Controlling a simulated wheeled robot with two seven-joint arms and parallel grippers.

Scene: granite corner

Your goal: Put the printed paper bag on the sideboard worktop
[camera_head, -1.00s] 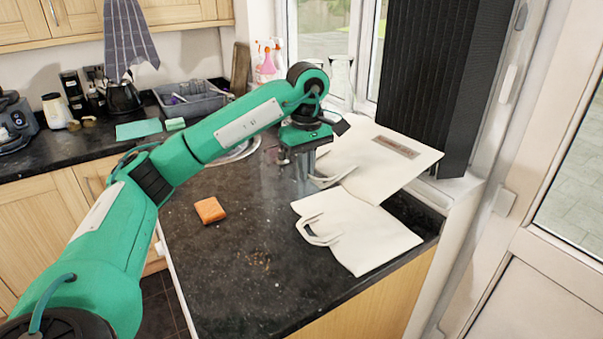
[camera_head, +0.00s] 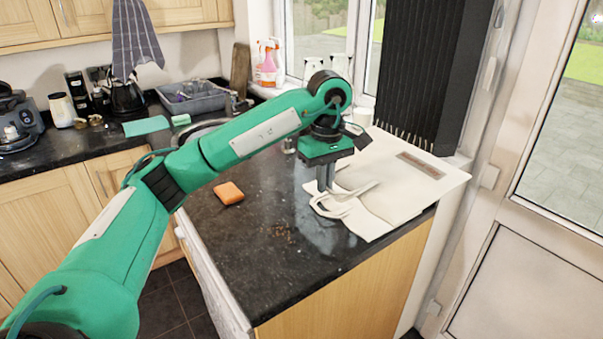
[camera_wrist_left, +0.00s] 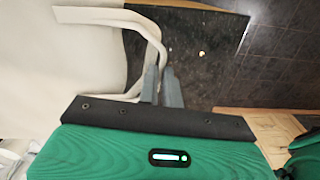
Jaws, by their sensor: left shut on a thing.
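The printed paper bag (camera_head: 400,190) is cream with a brown printed strip. My left gripper (camera_head: 325,186) points down at the handles and is shut on the printed bag's handle. In the left wrist view, the fingers (camera_wrist_left: 161,88) are at a cream handle loop (camera_wrist_left: 145,28), with cream bag surface to the left. I cannot tell how far the bag is above the worktop. My right gripper is not in view.
An orange sponge (camera_head: 229,193) and crumbs (camera_head: 280,233) lie on the worktop. A grey dish rack (camera_head: 190,97) and kettle (camera_head: 126,98) stand at the back. A dark blind (camera_head: 432,75) and window are beside the bags. The front worktop is mostly clear.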

